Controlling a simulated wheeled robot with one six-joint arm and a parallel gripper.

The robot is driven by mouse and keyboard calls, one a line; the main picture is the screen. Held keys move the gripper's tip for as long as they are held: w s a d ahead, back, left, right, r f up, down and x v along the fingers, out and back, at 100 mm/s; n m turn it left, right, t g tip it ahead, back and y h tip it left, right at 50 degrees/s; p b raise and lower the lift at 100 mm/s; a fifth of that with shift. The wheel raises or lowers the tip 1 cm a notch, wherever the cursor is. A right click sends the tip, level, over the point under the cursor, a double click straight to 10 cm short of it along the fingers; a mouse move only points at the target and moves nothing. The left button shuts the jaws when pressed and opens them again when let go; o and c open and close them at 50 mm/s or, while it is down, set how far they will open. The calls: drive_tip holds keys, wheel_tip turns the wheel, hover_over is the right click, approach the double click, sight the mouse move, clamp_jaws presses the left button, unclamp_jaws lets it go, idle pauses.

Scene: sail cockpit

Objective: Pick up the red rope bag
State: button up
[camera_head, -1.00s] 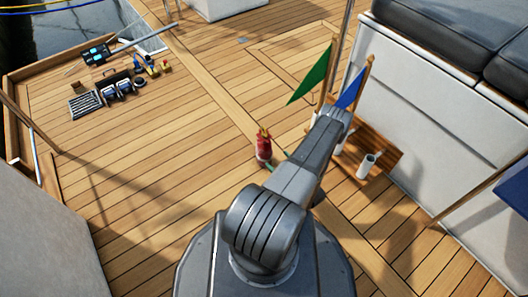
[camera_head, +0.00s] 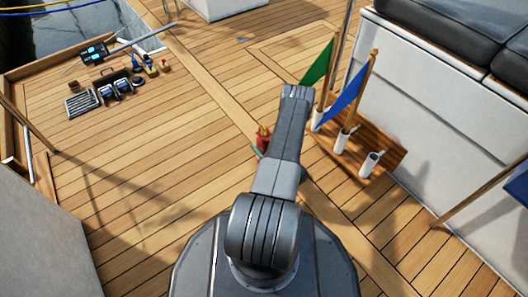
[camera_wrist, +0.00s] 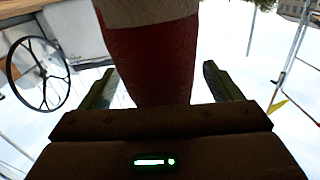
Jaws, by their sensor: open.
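The red rope bag (camera_head: 263,138) stands on the deck in the head view, partly hidden behind my arm. It has a pale top with yellowish bits poking out. In the wrist view the red bag (camera_wrist: 152,62) fills the upper middle, with its pale band at the top edge. My gripper (camera_wrist: 160,82) is open, with one greenish finger on each side of the bag. Light gaps show between the bag and both fingers, so they appear apart from it. In the head view my gripper is mostly hidden behind the arm.
A wooden board (camera_head: 385,140) with white holders bears a green flag (camera_head: 317,73) and a blue flag (camera_head: 345,100), right of my arm. Tools and a tray (camera_head: 82,103) lie at the far left. A steering wheel (camera_wrist: 38,73) shows in the wrist view. The middle deck is clear.

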drive_tip(key=shift+w, duration=0.1)
drive_tip(key=shift+c, duration=0.5)
drive_tip(key=shift+r, duration=0.1)
drive_tip(key=c, duration=1.2)
